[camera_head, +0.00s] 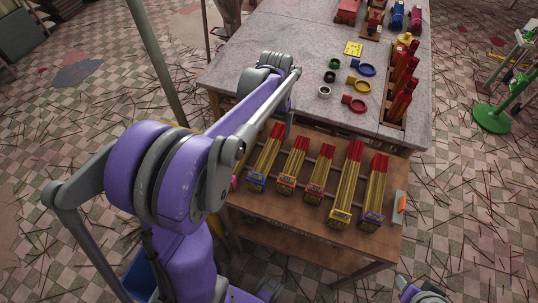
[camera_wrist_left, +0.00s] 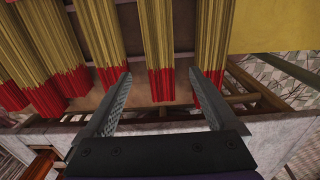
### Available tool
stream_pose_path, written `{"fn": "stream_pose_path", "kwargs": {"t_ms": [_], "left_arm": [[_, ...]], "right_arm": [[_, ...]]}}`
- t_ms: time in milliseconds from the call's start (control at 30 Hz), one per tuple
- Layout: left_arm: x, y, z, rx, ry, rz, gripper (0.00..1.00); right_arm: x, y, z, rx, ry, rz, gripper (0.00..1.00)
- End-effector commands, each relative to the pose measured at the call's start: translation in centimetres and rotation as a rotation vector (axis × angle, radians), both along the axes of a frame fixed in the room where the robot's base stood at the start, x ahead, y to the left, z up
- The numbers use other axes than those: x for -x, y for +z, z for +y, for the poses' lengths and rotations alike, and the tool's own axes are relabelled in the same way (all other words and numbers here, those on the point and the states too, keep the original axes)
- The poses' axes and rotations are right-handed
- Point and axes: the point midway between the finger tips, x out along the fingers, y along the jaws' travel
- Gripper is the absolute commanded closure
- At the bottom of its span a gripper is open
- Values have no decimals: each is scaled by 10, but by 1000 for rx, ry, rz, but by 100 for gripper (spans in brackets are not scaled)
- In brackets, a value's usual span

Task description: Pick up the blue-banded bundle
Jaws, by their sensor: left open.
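The blue-banded bundle (camera_head: 265,160) of yellow sticks with red tips lies at the left of the row on the wooden table, partly behind my left arm. My left gripper (camera_wrist_left: 160,73) is open and empty, fingers pointing at the bundles. In the left wrist view, one bundle (camera_wrist_left: 156,35) runs between the fingers, its red end toward the palm; its band is out of view there, but its place in the row fits the blue-banded one. Another bundle (camera_wrist_left: 211,35) is close by the right finger. In the head view the arm hides most of the gripper.
Orange-banded (camera_head: 294,165), red-banded (camera_head: 318,172), yellow-banded (camera_head: 347,188) and purple-banded (camera_head: 376,190) bundles lie to the right. A pink band (camera_head: 234,183) peeks out left of the blue one. A grey table (camera_head: 290,50) with coloured rings stands behind.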

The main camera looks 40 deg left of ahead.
Motion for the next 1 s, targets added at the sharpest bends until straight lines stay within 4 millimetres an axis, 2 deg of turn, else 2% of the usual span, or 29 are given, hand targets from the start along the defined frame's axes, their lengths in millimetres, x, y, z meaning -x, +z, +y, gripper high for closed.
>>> {"fn": "stream_pose_path", "kwargs": {"t_ms": [100, 367, 600, 733, 933, 1000], "left_arm": [[0, -20, 0, 0, -1, -1, 7], [1, -41, -1, -1, -1, -2, 7], [4, -76, -1, -1, -2, -2, 7], [4, -83, -1, -1, -2, -2, 7], [4, -82, -1, -1, -2, -2, 7], [4, -82, -1, -1, -2, -2, 20]], "right_arm": [[1, -3, 0, 0, 0, 1, 50], [1, -2, 0, 0, 0, 1, 50], [1, -3, 0, 0, 0, 2, 50], [1, -3, 0, 0, 0, 2, 50], [1, -3, 0, 0, 0, 2, 50], [1, -3, 0, 0, 0, 2, 50]]}}
